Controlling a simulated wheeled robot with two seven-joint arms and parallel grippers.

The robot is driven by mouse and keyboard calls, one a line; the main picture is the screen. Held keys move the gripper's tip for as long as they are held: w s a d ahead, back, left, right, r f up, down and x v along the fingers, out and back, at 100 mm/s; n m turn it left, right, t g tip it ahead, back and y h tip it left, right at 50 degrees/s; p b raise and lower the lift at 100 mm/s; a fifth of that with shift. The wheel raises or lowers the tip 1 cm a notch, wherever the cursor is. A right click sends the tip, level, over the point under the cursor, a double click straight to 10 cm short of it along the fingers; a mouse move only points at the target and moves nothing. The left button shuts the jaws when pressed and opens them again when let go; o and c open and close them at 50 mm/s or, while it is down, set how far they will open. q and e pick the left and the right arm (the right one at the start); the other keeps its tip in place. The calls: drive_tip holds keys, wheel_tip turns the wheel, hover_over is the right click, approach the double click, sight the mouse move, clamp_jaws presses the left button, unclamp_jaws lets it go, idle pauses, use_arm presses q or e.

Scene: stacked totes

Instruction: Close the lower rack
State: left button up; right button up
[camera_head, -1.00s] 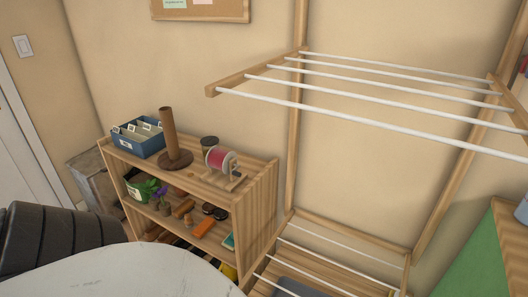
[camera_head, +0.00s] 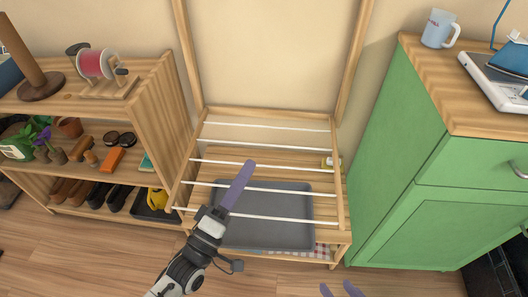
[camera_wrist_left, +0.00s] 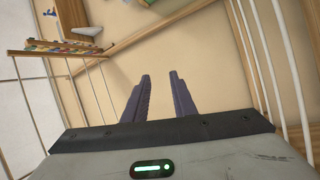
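The lower rack (camera_head: 268,112) is a wooden frame with several white rods. It is folded out, roughly level, between two wooden uprights in the head view. My left gripper (camera_head: 245,170) has purple fingers and appears over the middle of the rack; whether it touches a rod cannot be told. In the left wrist view its two fingers (camera_wrist_left: 160,78) stand apart with nothing between them. White rods pass on both sides of that view. My right gripper (camera_head: 340,290) shows only its two purple tips at the bottom edge, apart and empty, in front of the rack.
A grey tray (camera_head: 285,238) lies on a wooden bench beneath the rack. A wooden shelf (camera_head: 165,110) with shoes and pots stands left. A green cabinet (camera_head: 400,140) stands close on the right, with a mug (camera_head: 438,30) on top. The floor in front is clear.

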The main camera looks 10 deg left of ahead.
use_arm(q)
drive_tip(key=w+d+r+n+t+h, duration=0.1)
drive_tip(key=w+d+r, duration=0.2)
drive_tip(key=w, duration=0.6)
wheel_tip(320, 180, up, 2)
drive_tip(key=shift+d+r, duration=0.1)
drive_tip(key=shift+d, duration=0.3)
drive_tip(key=shift+w, duration=0.1)
clamp_jaws()
idle(0.8)
